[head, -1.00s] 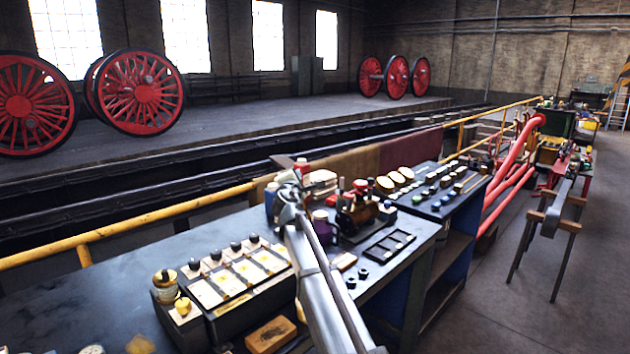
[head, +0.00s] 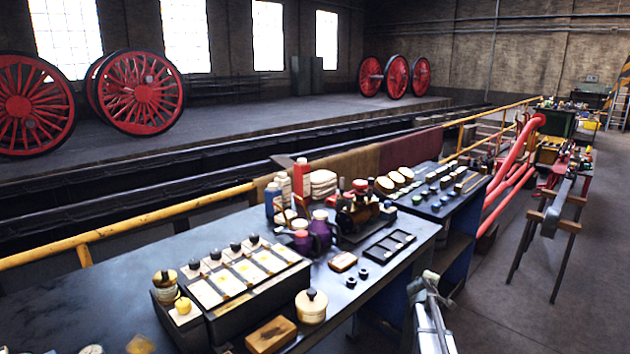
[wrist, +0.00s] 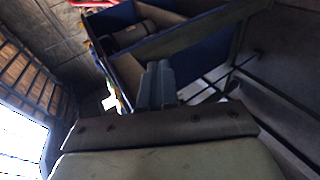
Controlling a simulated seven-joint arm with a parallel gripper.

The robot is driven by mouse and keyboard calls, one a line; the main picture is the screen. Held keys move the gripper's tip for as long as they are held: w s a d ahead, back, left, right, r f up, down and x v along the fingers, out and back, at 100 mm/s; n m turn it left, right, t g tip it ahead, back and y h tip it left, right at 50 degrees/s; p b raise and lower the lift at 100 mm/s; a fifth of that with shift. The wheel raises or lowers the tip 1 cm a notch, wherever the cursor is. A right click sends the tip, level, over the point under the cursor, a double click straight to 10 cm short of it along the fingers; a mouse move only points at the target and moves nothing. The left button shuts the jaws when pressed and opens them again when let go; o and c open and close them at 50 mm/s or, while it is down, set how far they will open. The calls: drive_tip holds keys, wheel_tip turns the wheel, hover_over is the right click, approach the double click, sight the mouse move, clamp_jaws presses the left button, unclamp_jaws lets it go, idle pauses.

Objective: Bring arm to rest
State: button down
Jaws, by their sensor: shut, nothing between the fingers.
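My arm (head: 430,315) shows at the bottom of the head view, right of the workbench's front edge. Its grey top joint stands beside the bench, over the gap by the blue bench side; the lower part runs out of the picture. I cannot make out the fingers in the head view. In the wrist view my gripper (wrist: 157,84) shows as two grey fingers pressed together with nothing between them. Behind it is a tilted view of a blue-sided shelf unit (wrist: 205,45), apart from the fingers as far as I can tell.
The workbench (head: 120,270) carries a slotted box (head: 240,290), a cream lidded pot (head: 311,306), a wooden block (head: 271,335), purple jugs (head: 320,232) and a dark tray (head: 389,245). A second bench (head: 440,207) stands beyond. The floor (head: 520,310) at right is open.

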drive_tip(key=s+d+f+m+g+y, duration=0.1)
drive_tip(key=s+d+f+m+g, duration=0.25)
drive_tip(key=s+d+f, duration=0.65)
drive_tip(key=s+d+f+m+g, duration=0.2)
drive_tip(key=s+d+f+m, duration=0.35)
drive_tip(key=s+f, duration=0.75)
drive_tip(key=s+f+m+g+y, duration=0.2)
drive_tip(key=s+f, duration=0.4)
drive_tip(key=s, duration=0.4)
drive_tip(key=s+a+f+g+y, duration=0.1)
drive_tip(key=s+a+f, duration=0.2)
drive_tip(key=a, duration=0.2)
drive_tip(key=s+a+f+m+g+y, duration=0.1)
drive_tip(key=s+a+f, duration=0.15)
drive_tip(key=a, duration=0.25)
drive_tip(key=s+a+f+g+y, duration=0.1)
drive_tip(key=s+a+f, duration=0.1)
drive_tip(key=s+a, duration=0.25)
drive_tip(key=s+a+f+n+g, duration=0.1)
drive_tip(key=s+a+g, duration=0.5)
drive_tip(key=s+a, duration=1.5)
drive_tip(key=a+f, duration=0.1)
drive_tip(key=a, duration=0.2)
drive_tip(key=shift+s+n+y, duration=0.35)
drive_tip(key=shift+n+y, duration=0.05)
drive_tip(key=shift+g, duration=0.25)
